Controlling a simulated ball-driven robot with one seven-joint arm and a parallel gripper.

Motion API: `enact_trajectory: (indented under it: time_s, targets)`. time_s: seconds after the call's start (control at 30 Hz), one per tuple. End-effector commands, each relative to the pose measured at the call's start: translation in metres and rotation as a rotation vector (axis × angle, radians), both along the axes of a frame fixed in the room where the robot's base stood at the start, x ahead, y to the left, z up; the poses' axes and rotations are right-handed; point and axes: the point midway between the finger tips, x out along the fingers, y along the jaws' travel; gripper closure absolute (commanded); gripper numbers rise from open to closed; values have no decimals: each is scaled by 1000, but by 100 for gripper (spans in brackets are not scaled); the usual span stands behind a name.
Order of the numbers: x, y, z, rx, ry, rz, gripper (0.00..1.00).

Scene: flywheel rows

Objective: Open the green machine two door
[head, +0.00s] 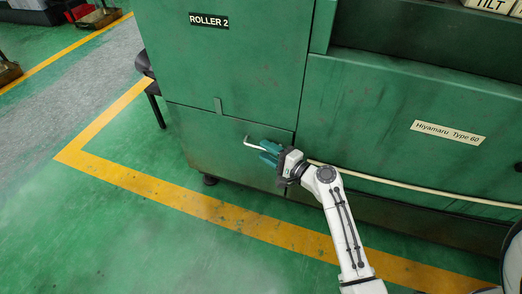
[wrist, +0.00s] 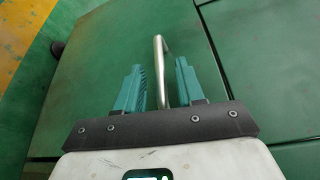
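The green machine marked "ROLLER 2" has a closed lower door (head: 215,135) with a silver bar handle (head: 253,146). In the wrist view the door (wrist: 105,45) fills the middle and the handle (wrist: 159,48) stands out from it. My gripper (head: 268,151) is at the handle, its teal fingers spread. In the wrist view the handle lies between the two fingers of my gripper (wrist: 158,75), with a gap on both sides. The handle's near end is hidden by the gripper.
A pale hose or rail (head: 410,185) runs along the machine's front, right of my gripper. A yellow floor line (head: 190,202) passes in front of the machine. Green floor (head: 110,235) at the lower left is clear. A dark stool (head: 147,75) stands by the machine's left side.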

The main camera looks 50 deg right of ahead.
Motion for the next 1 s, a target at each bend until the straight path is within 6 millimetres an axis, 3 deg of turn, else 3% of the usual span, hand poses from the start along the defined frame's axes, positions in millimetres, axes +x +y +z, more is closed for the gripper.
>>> enact_trajectory:
  time_s: [0.2,0.57,1.0]
  targets:
    - [24,-1,-3,0,0,0,62]
    - [29,-1,-3,1,1,0,62]
    - [28,-1,-3,1,1,0,100]
